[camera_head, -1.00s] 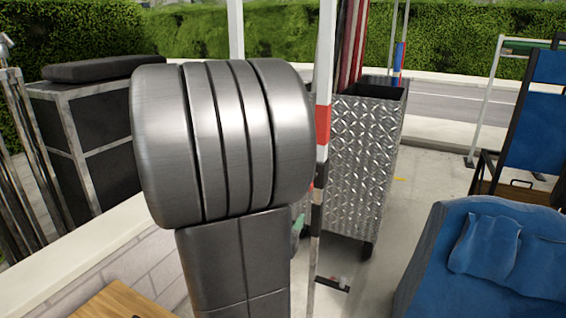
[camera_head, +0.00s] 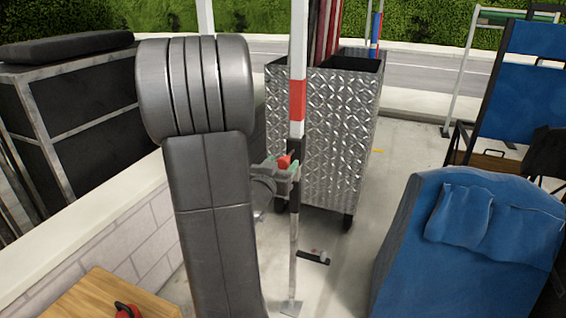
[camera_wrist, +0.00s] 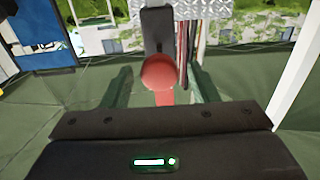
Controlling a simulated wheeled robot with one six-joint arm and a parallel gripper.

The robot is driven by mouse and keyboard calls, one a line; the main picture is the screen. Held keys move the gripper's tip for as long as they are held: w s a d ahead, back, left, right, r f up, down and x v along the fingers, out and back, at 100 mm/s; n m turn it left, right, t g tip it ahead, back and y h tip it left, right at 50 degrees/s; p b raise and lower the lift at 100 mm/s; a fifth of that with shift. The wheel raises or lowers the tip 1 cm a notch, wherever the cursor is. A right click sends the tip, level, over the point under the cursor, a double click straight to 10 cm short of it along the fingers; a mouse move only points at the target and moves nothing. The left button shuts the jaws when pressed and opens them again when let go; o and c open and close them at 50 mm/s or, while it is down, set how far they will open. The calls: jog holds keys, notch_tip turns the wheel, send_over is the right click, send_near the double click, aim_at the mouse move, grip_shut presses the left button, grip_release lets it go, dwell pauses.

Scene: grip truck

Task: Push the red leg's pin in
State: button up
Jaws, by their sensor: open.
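The red leg (camera_head: 298,93) is an upright pole with white, red and black bands, standing on a small foot plate in the head view. Its red pin (camera_head: 285,160) shows as a small red spot at the dark part, below the red band. In the wrist view the pin's round red knob (camera_wrist: 160,71) lies between the fingers, in front of the dark leg part (camera_wrist: 157,25). My gripper (camera_head: 281,167) is at pin height, beside the leg, with green fingertips. In the wrist view my gripper (camera_wrist: 163,84) is open, a finger on each side of the knob with gaps. How deep the pin sits is unclear.
A diamond-plate metal cart (camera_head: 340,130) stands close behind the leg. A blue padded chair (camera_head: 440,250) is at right. A wooden top (camera_head: 125,295) with a red object and a low wall (camera_head: 130,235) are at left. A small bar (camera_head: 313,257) sits low beside the leg.

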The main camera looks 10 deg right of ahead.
aim_at(289, 155)
jog(key=shift+w+d, duration=0.4)
jog(key=shift+w, duration=0.2)
grip_shut()
jog(key=x, duration=0.4)
jog(key=shift+w+d, duration=0.25)
jog(key=shift+r, duration=0.1)
jog(key=shift+c, duration=1.8)
grip_release()
jog(key=o, duration=0.4)
jog(key=shift+w, duration=0.2)
jog(key=shift+c, duration=0.2)
